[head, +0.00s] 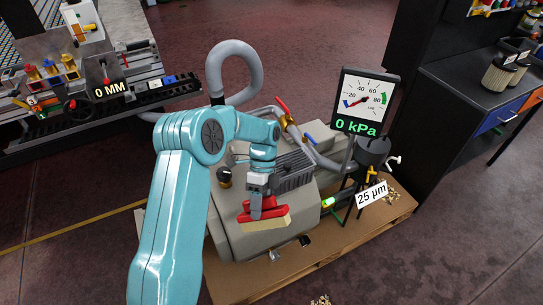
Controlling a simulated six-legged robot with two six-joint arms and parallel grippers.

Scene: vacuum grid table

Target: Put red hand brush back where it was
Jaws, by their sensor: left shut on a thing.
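The red hand brush (273,213) has a red handle and a pale bristle strip along its lower side. My left gripper (258,208) is shut on its red handle. It holds the brush in front of the beige pump body (232,238), near the middle of the view. I cannot tell whether the brush touches the pump. My right gripper does not show.
The pump stands on a wooden pallet (268,290). A gauge reading 0 kPa (365,100) and a dark canister (373,152) are to its right. A grey hose (232,48) loops behind. A workbench (460,85) is at right, a grid table (28,35) at upper left.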

